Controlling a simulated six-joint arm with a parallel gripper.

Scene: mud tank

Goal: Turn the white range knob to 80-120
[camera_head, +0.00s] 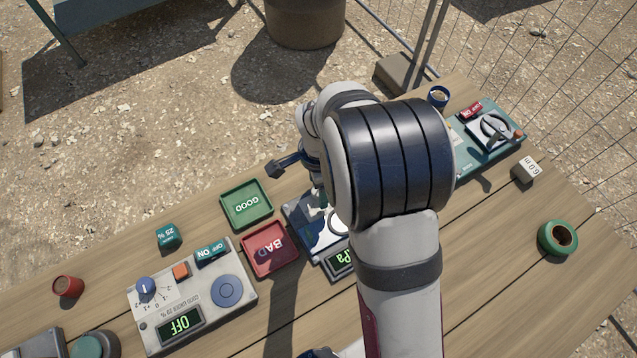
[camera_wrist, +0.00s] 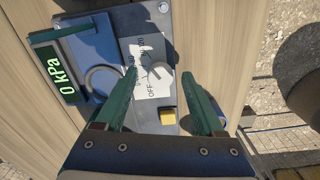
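The white range knob (camera_wrist: 157,72) sits on a white label plate (camera_wrist: 150,90) of a grey-blue device, in the wrist view. The word OFF reads beside it; other range marks are partly covered or washed out, and I cannot tell where the knob points. My gripper (camera_wrist: 159,76) is open, with one green finger on each side of the knob; contact is not clear. The display (camera_wrist: 57,73) reads 0 kPa. In the head view my arm hides most of this device (camera_head: 312,235) and the knob.
A yellow button (camera_wrist: 168,116) and a ring on a blue plate (camera_wrist: 83,50) flank the knob. Green GOOD (camera_head: 246,204) and red BAD (camera_head: 270,248) trays lie left of the device. A meter reading OFF (camera_head: 181,325) stands front left, a teal device (camera_head: 485,140) back right.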

